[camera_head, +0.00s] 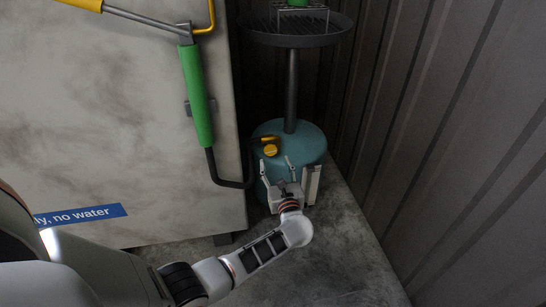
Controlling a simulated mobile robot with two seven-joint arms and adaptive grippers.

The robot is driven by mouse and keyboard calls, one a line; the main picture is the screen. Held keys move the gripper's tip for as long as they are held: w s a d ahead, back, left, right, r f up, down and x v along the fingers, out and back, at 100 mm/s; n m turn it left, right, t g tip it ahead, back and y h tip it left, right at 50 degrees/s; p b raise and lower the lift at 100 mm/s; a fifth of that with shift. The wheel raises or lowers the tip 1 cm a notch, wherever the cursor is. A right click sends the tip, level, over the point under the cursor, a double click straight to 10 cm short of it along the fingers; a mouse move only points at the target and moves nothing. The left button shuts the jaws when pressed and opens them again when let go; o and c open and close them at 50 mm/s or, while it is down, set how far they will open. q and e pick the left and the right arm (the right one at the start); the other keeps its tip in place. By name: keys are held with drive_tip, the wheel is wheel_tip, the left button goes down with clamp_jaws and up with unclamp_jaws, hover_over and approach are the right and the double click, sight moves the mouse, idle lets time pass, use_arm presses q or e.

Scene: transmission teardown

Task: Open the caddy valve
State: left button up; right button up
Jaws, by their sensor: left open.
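The caddy is a teal round tank (306,150) standing on the floor, with a dark post (291,90) rising to a dark round tray (262,36). A yellow valve (270,150) with a brass-coloured fitting sits on the near left of the tank's top. My left gripper (276,164) is in front of the tank, its two fingers spread and nothing seen between them. The valve shows just beyond the fingertips; I cannot tell whether they touch it. The gripper hides part of the tank's front. My right gripper is out of view.
A large stained cabinet (100,120) stands at the left, with a green-sleeved handle (196,95) and black pipe beside the tank. A yellow bar (205,22) is above. A corrugated wall (450,110) closes the right. Bare floor (340,240) lies between.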

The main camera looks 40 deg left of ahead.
sight(271, 152)
use_arm(q)
drive_tip(key=x, duration=0.2)
drive_tip(key=b+x, duration=0.1)
drive_tip(key=x, duration=0.1)
drive_tip(key=shift+f, duration=0.25)
drive_tip(key=shift+w+a+r, duration=0.15)
drive_tip(key=shift+w+a, duration=0.3)
drive_tip(key=shift+a, duration=0.15)
drive_tip(key=c, duration=1.1)
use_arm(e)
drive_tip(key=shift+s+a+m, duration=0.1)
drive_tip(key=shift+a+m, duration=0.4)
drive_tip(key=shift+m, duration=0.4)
